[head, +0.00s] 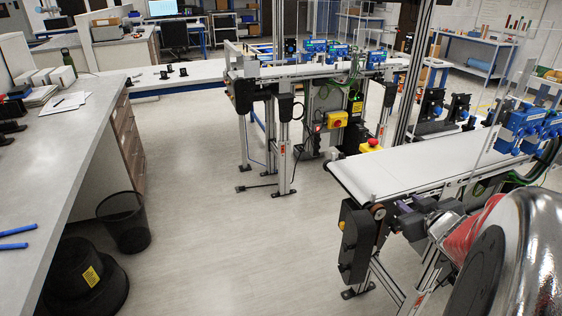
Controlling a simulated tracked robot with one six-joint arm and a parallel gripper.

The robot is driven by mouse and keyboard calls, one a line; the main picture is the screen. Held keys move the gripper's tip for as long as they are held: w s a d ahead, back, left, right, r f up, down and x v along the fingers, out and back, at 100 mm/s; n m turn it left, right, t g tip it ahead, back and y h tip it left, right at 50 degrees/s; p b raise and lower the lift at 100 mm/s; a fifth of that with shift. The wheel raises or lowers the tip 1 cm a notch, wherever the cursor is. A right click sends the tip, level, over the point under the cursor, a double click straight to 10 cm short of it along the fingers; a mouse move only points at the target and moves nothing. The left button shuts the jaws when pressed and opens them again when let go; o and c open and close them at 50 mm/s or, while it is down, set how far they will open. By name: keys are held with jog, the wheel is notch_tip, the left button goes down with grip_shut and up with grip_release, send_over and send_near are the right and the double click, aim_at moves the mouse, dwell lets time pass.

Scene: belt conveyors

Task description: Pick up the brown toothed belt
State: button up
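The brown toothed belt (379,213) shows as a small brown loop at the near end of the right conveyor, beside a dark drive housing (357,240). Its teeth are too small to make out, and its lower part is hidden among dark parts. My gripper (402,218) is just right of the belt, at the end of my arm coming from the lower right. Its dark fingers blend with the conveyor hardware. I cannot tell whether they touch the belt or are open or shut.
The right conveyor (400,172) has a bare white surface, with a red and yellow stop button (371,146) at its far edge. Another conveyor (310,70) stands behind. A long counter (60,160) and a black bin (124,222) are left.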

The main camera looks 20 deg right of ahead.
jog(key=s+f+t+y, duration=0.1)
jog(key=s+f+y, duration=0.4)
jog(key=s+f, duration=0.1)
jog(key=shift+s+a+f+n+t, duration=0.2)
jog(key=shift+s+a+n+t, duration=0.15)
jog(key=shift+s, duration=0.4)
jog(key=shift+w, duration=0.1)
jog(key=x, duration=0.8)
jog(key=shift+w, duration=0.2)
jog(key=shift+f, duration=0.1)
jog(key=x, duration=0.5)
jog(key=shift+d+f, duration=0.15)
jog(key=shift+f, duration=0.1)
